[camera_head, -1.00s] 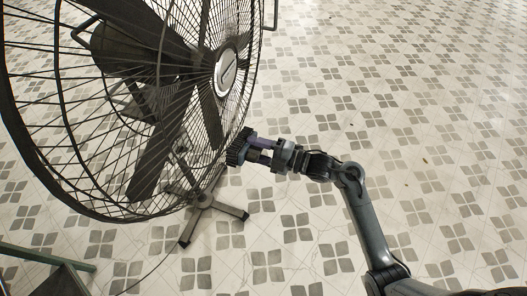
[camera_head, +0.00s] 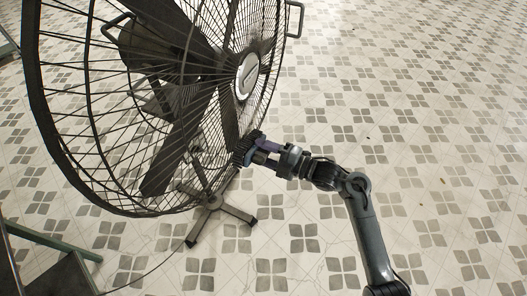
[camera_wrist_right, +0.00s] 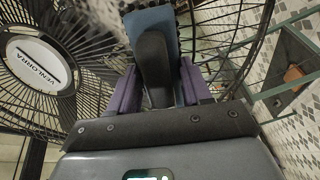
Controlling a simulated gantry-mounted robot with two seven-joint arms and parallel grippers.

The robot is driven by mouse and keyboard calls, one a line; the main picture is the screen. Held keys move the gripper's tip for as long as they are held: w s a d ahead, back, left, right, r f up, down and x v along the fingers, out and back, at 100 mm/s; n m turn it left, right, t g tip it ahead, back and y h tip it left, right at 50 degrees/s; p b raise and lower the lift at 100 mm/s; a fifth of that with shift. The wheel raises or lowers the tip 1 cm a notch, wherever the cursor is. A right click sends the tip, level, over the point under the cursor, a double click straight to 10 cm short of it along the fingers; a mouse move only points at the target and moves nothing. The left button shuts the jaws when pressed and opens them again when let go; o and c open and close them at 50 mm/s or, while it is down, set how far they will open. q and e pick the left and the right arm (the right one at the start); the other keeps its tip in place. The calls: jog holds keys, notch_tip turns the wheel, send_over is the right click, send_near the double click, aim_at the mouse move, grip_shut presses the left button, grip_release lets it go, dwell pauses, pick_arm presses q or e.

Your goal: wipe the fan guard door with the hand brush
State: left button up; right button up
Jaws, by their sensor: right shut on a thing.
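The fan guard door (camera_head: 247,76) is the round black wire front of a large standing fan, with a silver badge at its hub; the badge side also shows at the left in the right wrist view (camera_wrist_right: 36,62). My right gripper (camera_head: 266,153) is shut on the hand brush (camera_head: 243,151), whose dark bristles face the guard's lower right part. The brush seems to be at or very near the wires; contact cannot be told. In the right wrist view the brush's dark handle (camera_wrist_right: 153,65) lies between the purple fingers. My left gripper is not in view.
The fan's base (camera_head: 222,217) has splayed feet on the patterned tile floor, and a thin cable runs from it. A green-edged frame (camera_head: 50,242) stands at the lower left. The floor at the right is clear.

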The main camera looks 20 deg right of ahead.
jog(key=shift+w+a, duration=0.15)
jog(key=shift+w+a+b, duration=0.4)
jog(key=shift+w+a, duration=0.1)
jog(key=shift+w, duration=0.05)
dwell(0.4)
jog(key=shift+d, duration=0.1)
